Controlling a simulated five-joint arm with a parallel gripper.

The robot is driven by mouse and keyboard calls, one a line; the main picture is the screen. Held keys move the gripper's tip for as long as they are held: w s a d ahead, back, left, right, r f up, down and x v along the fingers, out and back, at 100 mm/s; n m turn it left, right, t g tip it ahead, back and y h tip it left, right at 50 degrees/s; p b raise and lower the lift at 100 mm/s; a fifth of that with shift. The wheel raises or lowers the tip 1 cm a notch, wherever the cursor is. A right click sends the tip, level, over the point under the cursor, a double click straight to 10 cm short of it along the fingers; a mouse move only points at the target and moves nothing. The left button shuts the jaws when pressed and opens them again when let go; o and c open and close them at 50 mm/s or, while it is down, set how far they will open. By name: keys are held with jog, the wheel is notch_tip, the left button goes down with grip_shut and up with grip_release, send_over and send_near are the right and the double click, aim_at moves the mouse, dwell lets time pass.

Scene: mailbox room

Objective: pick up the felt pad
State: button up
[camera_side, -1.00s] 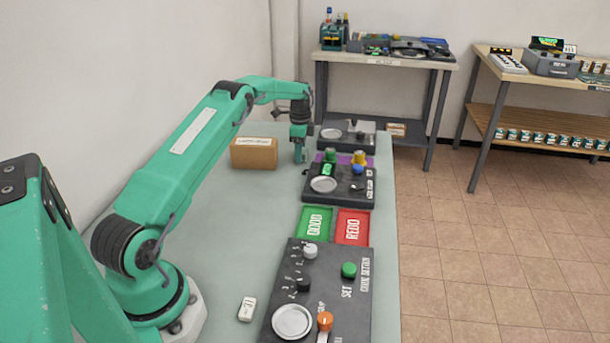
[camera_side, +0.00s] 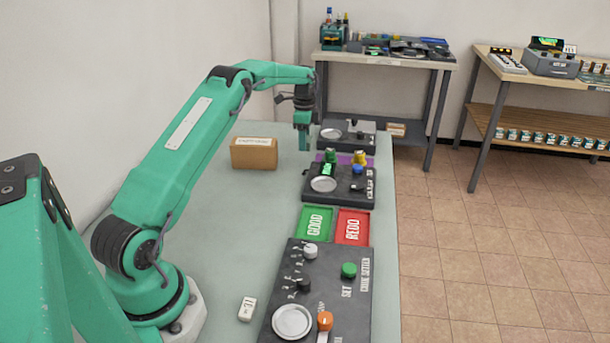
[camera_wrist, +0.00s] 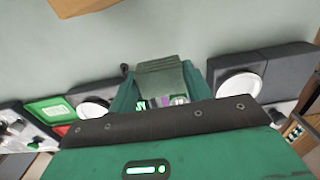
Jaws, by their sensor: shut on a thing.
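My gripper (camera_side: 303,140) is in the air over the far part of the table, just behind the middle black device. In the wrist view its two teal fingers (camera_wrist: 160,90) are closed on a flat dark grey-green piece (camera_wrist: 161,76), which looks like the felt pad. The piece spans the gap between the fingers. In the side view the piece is too small and too hidden by the fingers to make out.
A cardboard box (camera_side: 254,153) stands left of my gripper. Green (camera_side: 314,224) and red (camera_side: 352,227) trays lie nearer, then a larger black panel (camera_side: 306,265) and a small white block (camera_side: 247,309). The table's left middle is clear.

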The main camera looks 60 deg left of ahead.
jog(key=d+r, duration=0.5)
jog(key=d, duration=0.4)
jog(key=shift+d+r, duration=0.2)
jog(key=shift+r, duration=0.1)
jog(key=shift+a, duration=0.1)
